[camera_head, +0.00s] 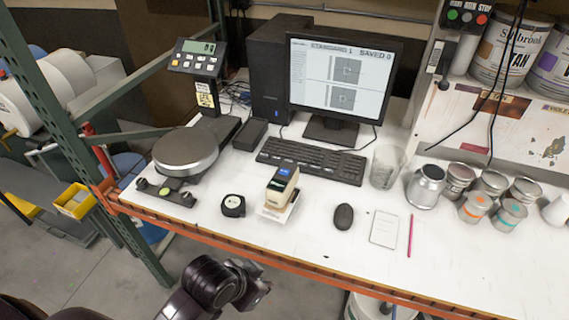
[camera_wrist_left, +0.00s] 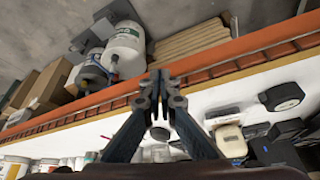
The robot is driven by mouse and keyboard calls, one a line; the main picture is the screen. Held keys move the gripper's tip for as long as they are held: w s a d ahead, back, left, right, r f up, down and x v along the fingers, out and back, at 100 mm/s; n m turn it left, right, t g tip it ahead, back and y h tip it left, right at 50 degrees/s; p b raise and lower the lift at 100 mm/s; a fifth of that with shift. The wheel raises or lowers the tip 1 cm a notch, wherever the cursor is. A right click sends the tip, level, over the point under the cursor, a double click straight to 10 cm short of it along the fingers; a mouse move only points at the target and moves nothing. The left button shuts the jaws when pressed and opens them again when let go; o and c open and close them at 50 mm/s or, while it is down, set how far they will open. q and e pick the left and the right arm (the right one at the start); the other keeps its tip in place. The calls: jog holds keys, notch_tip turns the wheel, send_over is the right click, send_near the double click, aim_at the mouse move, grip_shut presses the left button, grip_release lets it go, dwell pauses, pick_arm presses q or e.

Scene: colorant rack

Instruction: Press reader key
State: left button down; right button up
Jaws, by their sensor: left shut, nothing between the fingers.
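The reader (camera_head: 280,190) is a small beige and dark handheld device with a lit blue screen. It stands on a white base (camera_head: 278,212) near the bench's front edge; its key is too small to tell. It also shows in the left wrist view (camera_wrist_left: 230,141), right of my fingers. My left gripper (camera_head: 252,285) is low in front of the bench edge, apart from the reader, to its lower left in the head view. In the left wrist view its fingers (camera_wrist_left: 160,84) meet at the tips, with nothing between them. My right gripper is not in view.
A black tape measure (camera_head: 233,205) is left of the reader; a mouse (camera_head: 343,216) is right of it. A keyboard (camera_head: 312,161) lies behind. A scale (camera_head: 185,151) stands at left, cans (camera_head: 426,186) at right. The orange bench rail (camera_head: 320,265) runs along the front.

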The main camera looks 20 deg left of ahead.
pick_arm(q)
jog(key=w+d+r+m+t+h, duration=0.15)
jog(key=w+r+m, duration=0.25)
jog(key=w, duration=0.5)
jog(key=w+d+r+m+h, duration=0.1)
jog(key=w+d+r+m, duration=0.2)
jog(key=w+r, duration=0.35)
jog(key=w+a+r+m+t, duration=0.1)
jog(key=w+a+r, duration=0.3)
jog(key=w, duration=0.4)
jog(key=w+a+r+m, duration=0.1)
jog(key=w+a+r, duration=0.4)
jog(key=w, duration=0.2)
jog(key=shift+w+a+r+t+y, duration=0.25)
jog(key=shift+w+r+t+y, duration=0.05)
jog(key=shift+w+t+y, duration=0.1)
jog(key=b, duration=0.7)
send_over(283, 173)
notch_tip(283, 173, down, 7)
jog(key=shift+f, duration=0.1)
jog(key=shift+w+f+b, duration=0.1)
jog(key=shift+f+b, duration=0.3)
jog(key=shift+f, duration=0.45)
